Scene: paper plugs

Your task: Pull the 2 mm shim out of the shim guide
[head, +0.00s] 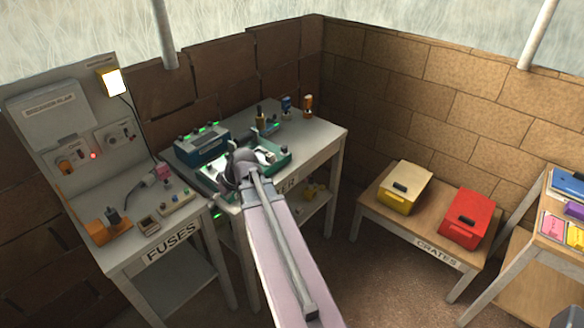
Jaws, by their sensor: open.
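A green fixture (282,163) with small pale and dark parts lies on the grey bench in the middle. My arm reaches up to it from the bottom of the picture. My gripper (243,163) is at the arm's end, over the left part of the fixture. It is open, but its fingers are mostly hidden by my wrist. I cannot tell the shim guide or the 2 mm shim apart among the fixture's small parts. I cannot tell whether the fingers touch anything.
A dark blue device (202,145) with green lights stands left of the fixture. Several small upright tools (286,105) stand behind it. The fuses table (150,238) is at the left. A low table at the right bears a yellow crate (405,183) and a red crate (467,215).

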